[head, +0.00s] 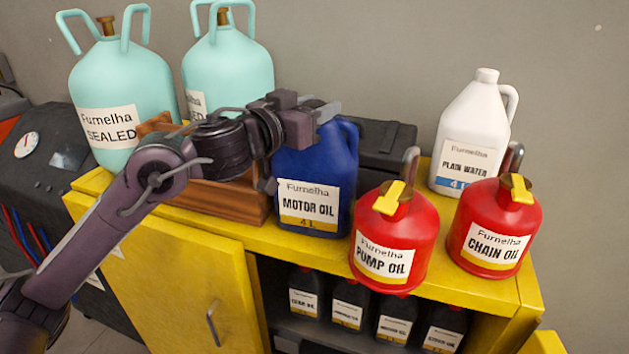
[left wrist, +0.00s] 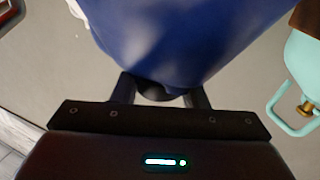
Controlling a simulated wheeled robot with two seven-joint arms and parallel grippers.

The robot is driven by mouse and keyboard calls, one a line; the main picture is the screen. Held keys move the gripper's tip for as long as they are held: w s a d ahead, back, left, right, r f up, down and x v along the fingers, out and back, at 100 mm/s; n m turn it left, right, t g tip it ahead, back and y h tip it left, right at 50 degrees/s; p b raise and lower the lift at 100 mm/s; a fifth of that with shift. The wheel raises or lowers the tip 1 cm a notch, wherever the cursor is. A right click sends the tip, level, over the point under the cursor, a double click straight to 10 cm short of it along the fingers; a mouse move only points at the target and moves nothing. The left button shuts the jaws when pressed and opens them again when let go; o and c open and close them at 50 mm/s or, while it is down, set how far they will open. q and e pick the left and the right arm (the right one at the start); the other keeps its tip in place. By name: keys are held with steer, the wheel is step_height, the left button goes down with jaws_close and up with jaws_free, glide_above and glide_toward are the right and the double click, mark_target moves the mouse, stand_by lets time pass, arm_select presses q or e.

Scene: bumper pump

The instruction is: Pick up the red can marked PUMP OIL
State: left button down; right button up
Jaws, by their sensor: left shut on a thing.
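The red can marked PUMP OIL (head: 415,240) is upright at the front edge of the yellow cabinet top, with a yellow spout piece and a grey handle. No gripper touches it. My left gripper (head: 326,112) is up and left of it, shut at the top of the blue MOTOR OIL jug (head: 318,165). In the left wrist view, the jug's dark cap (left wrist: 160,90) sits between the fingers, with the blue body (left wrist: 180,35) beyond. I cannot tell whether the jug rests on the cabinet or is slightly raised. My right gripper is out of view.
A similar red CHAIN OIL can (head: 490,235) stands right of the PUMP OIL can. A white PLAIN WATER jug (head: 470,125) is behind. A wooden crate (head: 225,190) and two teal cylinders (head: 120,90) are left. Dark bottles (head: 350,305) stand inside the open cabinet (head: 180,275).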

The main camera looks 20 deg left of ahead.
arm_select(q)
steer(key=shift+w+a+r, duration=0.1)
steer(key=shift+r, duration=0.4)
step_height(320, 180, up, 20)
steer(key=h+b, duration=0.1)
steer(key=shift+s+f+m, duration=0.2)
steer(key=shift+s+m, duration=0.1)
step_height(320, 180, down, 16)
steer(key=shift+r+b, duration=0.2)
steer(key=shift+b, duration=0.1)
steer(key=shift+f, duration=2.15)
